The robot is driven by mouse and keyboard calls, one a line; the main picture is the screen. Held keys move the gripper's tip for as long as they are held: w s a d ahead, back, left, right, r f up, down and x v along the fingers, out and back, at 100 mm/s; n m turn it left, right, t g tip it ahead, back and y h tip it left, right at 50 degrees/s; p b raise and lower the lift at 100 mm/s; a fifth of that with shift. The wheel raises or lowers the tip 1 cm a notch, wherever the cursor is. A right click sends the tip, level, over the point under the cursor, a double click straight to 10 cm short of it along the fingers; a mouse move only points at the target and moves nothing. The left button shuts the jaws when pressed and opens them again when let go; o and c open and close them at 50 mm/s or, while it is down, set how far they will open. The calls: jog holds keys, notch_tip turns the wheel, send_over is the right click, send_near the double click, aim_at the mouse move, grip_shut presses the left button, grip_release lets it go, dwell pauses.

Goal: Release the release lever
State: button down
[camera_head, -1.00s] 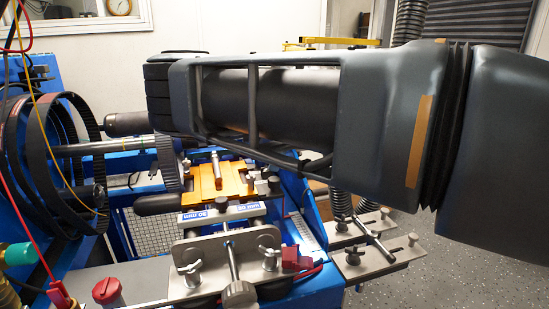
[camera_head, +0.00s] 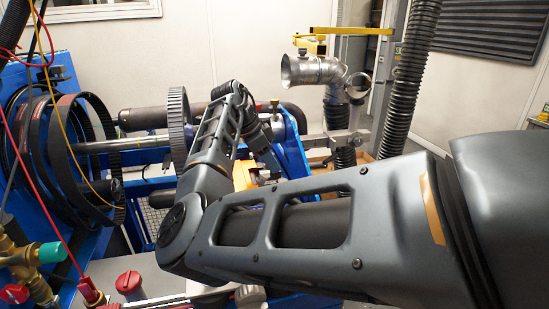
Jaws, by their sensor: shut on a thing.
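My arm reaches in from the right, bends at an elbow at the lower left and rises to its wrist over the blue engine stand (camera_head: 293,150). My gripper (camera_head: 262,143) is at the far end, above and behind the orange plate (camera_head: 243,175). It is small, dark and turned partly away. Its fingertips and the thing between them cannot be made out. The orange plate is mostly covered by my forearm. I cannot pick out the release lever for certain; the fittings around the plate are largely hidden behind my arm.
A toothed wheel (camera_head: 180,120) on a shaft and black belt rings (camera_head: 45,140) stand left. Red and yellow wires hang there. A metal exhaust pipe (camera_head: 310,70) and black ribbed hose (camera_head: 408,80) stand behind right. A red knob (camera_head: 130,283) is low at left.

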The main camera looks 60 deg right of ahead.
jog(key=shift+w+a+f+g+h+b, duration=0.25)
jog(key=shift+g+h+b, duration=0.2)
jog(key=shift+g+h, duration=0.25)
jog(key=shift+w+a+f+g+h+b, duration=0.2)
jog(key=shift+w+g+h+b, duration=0.15)
jog(key=shift+g+h, duration=0.35)
jog(key=c, duration=0.9)
grip_release()
jog(key=shift+c, duration=0.2)
jog(key=shift+b+v, duration=0.55)
jog(key=shift+v, duration=3.4)
